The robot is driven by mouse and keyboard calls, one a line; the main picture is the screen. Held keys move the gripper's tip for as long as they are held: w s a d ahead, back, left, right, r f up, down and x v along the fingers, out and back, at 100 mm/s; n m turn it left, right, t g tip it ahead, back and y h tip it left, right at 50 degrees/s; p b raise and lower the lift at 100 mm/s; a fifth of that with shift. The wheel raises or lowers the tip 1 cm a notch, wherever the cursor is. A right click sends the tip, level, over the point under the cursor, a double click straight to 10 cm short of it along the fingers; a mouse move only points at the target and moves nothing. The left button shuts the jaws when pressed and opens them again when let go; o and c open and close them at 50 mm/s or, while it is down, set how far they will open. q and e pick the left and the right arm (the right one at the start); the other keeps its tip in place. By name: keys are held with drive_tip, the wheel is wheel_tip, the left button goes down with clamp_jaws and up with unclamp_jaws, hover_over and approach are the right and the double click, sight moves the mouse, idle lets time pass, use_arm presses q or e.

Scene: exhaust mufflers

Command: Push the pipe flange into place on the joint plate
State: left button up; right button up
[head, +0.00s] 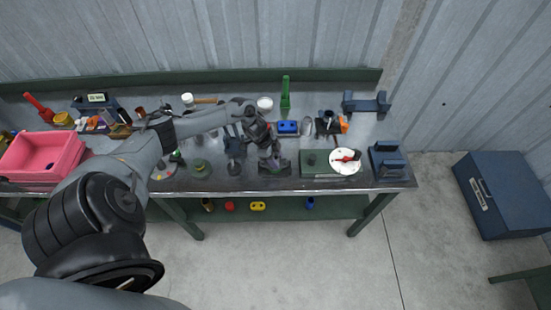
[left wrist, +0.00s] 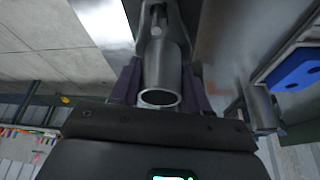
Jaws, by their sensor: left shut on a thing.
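My left gripper (head: 270,158) is over the front middle of the metal bench in the head view, pointing down. In the left wrist view its two dark purple fingers (left wrist: 164,88) are shut on a grey metal pipe piece (left wrist: 162,68) with a round open end facing the camera. The far end of the pipe is at the top edge of that view, where I cannot tell whether it touches anything. A small dark base (head: 274,170) lies under the gripper in the head view. I cannot tell the flange and joint plate apart there. My right gripper is not in view.
A green block with a white disc (head: 345,162) and a blue-grey bracket (head: 387,160) stand right of the gripper. A blue block (head: 288,127) lies behind it. A pink bin (head: 42,152) is at the left end. Several small parts crowd the bench's left half.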

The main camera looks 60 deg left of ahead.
use_arm(q)
drive_tip(key=o, duration=1.1)
drive_tip(key=shift+c, duration=0.2)
